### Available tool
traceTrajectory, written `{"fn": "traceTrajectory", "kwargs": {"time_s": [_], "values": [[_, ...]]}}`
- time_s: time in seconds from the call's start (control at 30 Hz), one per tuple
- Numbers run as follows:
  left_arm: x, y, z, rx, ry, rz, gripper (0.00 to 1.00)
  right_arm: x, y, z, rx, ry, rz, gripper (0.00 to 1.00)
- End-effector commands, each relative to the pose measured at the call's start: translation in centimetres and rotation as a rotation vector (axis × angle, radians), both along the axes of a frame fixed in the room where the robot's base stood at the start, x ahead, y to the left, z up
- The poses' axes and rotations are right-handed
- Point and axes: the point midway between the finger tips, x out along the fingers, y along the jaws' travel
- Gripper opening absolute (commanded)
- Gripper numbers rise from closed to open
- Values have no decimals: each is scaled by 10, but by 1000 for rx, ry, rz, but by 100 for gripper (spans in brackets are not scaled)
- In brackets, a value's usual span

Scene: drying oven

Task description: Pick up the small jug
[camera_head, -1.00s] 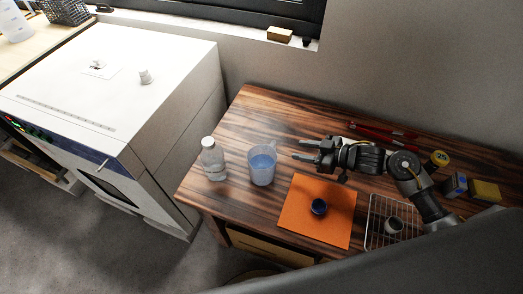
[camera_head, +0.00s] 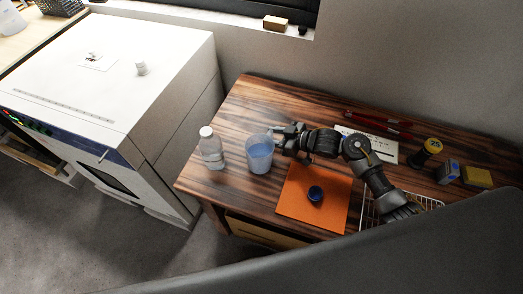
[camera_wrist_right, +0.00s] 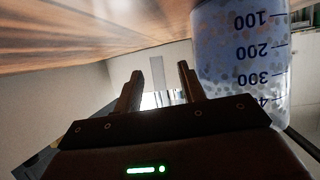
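The small jug (camera_head: 259,157) is a clear, bluish cup standing upright on the wooden table. It also shows at the right of the right wrist view (camera_wrist_right: 240,55), with dark volume marks. My right gripper (camera_head: 277,131) is at the jug's right rear side in the head view, near its rim. In the right wrist view my right gripper (camera_wrist_right: 157,85) has its fingers apart, and the jug's body is outside them, to the right. A pale upright strip shows between the fingers; I cannot tell if it is the handle. My left gripper is not in view.
A capped clear bottle (camera_head: 211,150) stands left of the jug. An orange mat (camera_head: 300,213) with a dark blue round item (camera_head: 315,194) lies in front. A wire rack (camera_head: 367,215) is partly hidden by my arm. The white oven (camera_head: 110,75) stands left of the table.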

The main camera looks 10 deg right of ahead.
Motion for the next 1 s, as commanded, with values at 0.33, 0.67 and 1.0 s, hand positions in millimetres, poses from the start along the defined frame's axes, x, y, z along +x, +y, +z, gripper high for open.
{"fn": "traceTrajectory", "kwargs": {"time_s": [0.33, 0.67, 1.0], "values": [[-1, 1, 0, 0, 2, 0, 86, 4, 5, -3, -1, 1, 0, 37], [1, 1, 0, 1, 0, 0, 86, 4, 5, -3, -2, 1, 0, 0], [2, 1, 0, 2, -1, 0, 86, 4, 5, -2, 1, -1, 0, 0]]}}
